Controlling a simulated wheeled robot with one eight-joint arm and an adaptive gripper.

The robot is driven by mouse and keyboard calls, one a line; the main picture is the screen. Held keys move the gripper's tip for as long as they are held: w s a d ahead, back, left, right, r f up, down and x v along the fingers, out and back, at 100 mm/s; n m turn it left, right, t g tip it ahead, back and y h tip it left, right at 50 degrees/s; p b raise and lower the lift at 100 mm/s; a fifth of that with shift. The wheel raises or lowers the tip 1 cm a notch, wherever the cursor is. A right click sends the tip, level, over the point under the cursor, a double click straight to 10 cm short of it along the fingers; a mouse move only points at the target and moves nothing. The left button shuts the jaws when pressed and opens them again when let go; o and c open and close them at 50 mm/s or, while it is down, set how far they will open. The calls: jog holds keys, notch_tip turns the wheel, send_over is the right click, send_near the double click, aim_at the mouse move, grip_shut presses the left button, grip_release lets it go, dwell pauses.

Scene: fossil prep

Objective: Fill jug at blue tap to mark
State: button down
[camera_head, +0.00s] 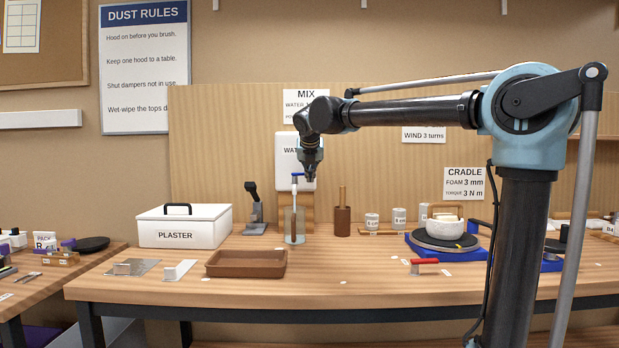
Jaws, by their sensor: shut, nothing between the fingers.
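The blue tap (297,174) is a small blue lever on a thin upright spout in front of the white water tank (284,150). A greyish see-through vessel (289,222), which looks like the jug, stands upright on the bench below the tap. Its mark and any water level are too small to make out. My gripper (310,179) points down just right of the blue lever, above the vessel. It is shut and empty. I cannot tell whether it touches the lever. My gripper and wrist hide part of the tank.
A white PLASTER box (176,234) and a brown tray (246,263) are on the left of the wooden bench (330,290). A black-handled tool stand (254,210) and a brown cylinder (342,219) flank the vessel. A turntable (440,241) is at right. The bench's front middle is mostly clear.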

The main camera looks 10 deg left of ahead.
jog(key=s+d+r, duration=0.6)
jog(key=s+r, duration=0.1)
jog(key=s, duration=0.1)
jog(key=shift+s+d, duration=0.35)
jog(key=shift+d, duration=0.05)
dwell(6.8)
